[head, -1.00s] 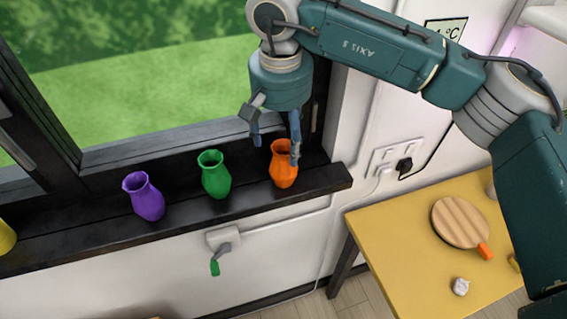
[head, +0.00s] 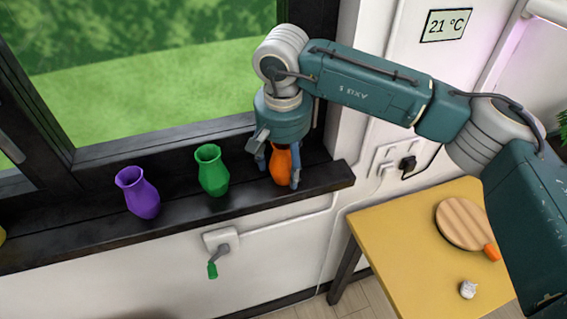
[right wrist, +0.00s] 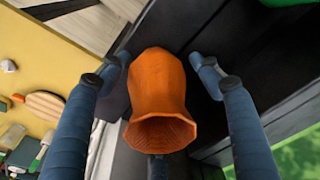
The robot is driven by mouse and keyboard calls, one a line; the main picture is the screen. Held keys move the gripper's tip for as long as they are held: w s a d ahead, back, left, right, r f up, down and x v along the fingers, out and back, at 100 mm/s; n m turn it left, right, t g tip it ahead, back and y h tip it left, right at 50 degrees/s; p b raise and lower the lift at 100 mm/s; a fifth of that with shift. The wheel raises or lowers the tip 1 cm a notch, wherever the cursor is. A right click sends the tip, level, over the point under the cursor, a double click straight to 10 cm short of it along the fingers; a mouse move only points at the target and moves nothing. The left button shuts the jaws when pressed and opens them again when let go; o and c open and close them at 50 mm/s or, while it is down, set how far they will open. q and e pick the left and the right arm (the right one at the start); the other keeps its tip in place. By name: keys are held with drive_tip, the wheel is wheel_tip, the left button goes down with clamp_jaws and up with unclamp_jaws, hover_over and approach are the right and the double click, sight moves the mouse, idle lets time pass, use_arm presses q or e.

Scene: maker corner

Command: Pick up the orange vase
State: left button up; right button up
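The orange vase (head: 281,166) stands on the dark window sill (head: 330,178) near its right end. My right gripper (head: 279,180) has come down over it from above, with fingers on both sides of the vase. In the right wrist view the orange vase (right wrist: 160,95) sits between the fingers of my right gripper (right wrist: 162,68). Gaps show between the fingertips and the vase, so the gripper is open around it. The gripper's palm hides the vase's mouth in the head view. My left gripper is not in view.
A green vase (head: 212,170) and a purple vase (head: 138,192) stand left on the same sill. The window frame rises close behind. A yellow table (head: 405,245) stands to the right.

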drive_tip(key=c, duration=0.9)
